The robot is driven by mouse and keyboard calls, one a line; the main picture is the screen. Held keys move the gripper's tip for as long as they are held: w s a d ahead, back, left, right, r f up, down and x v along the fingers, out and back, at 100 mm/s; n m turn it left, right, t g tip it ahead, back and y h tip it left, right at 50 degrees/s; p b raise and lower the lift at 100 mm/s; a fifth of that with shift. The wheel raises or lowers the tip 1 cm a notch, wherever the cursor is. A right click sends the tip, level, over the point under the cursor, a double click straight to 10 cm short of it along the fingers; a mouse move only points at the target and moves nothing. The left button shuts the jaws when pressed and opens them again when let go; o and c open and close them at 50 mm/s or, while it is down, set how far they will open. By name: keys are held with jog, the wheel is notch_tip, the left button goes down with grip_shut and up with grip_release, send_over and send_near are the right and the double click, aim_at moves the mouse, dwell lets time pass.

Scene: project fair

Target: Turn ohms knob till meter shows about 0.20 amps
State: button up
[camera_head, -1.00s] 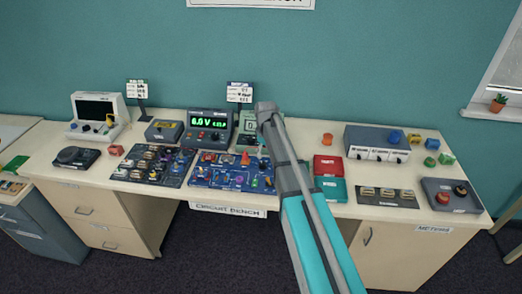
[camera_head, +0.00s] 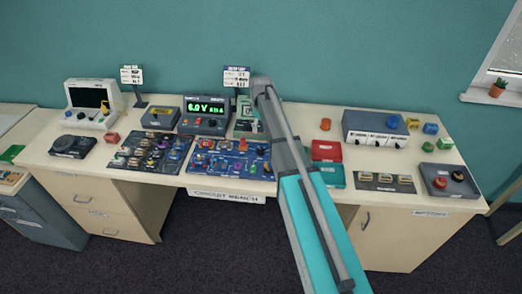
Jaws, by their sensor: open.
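A dark power unit (camera_head: 204,123) at the back of the bench shows 6.0 V in green, with a smaller reading beside it too blurred to read. A pale green meter-like device (camera_head: 245,108) stands right of it, partly hidden behind my arm; its reading cannot be made out. A blue circuit board (camera_head: 228,168) with several coloured knobs and parts lies in front. I cannot tell which knob is marked ohms. My arm crosses the right end of this board, with its elbow near the back of the bench. My gripper is not visible, apparently hidden behind the arm.
A dark parts board (camera_head: 150,152), a grey box (camera_head: 161,117) and a white scope (camera_head: 95,104) stand left. Red (camera_head: 325,150) and teal (camera_head: 330,175) trays lie just right of my arm. A grey instrument box (camera_head: 375,128) is further right.

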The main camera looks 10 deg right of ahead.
aim_at(261, 149)
jog(key=shift+f+b, duration=6.35)
jog(key=shift+f, duration=0.15)
grip_shut()
jog(key=shift+m, duration=1)
grip_release()
jog(key=shift+r, duration=0.15)
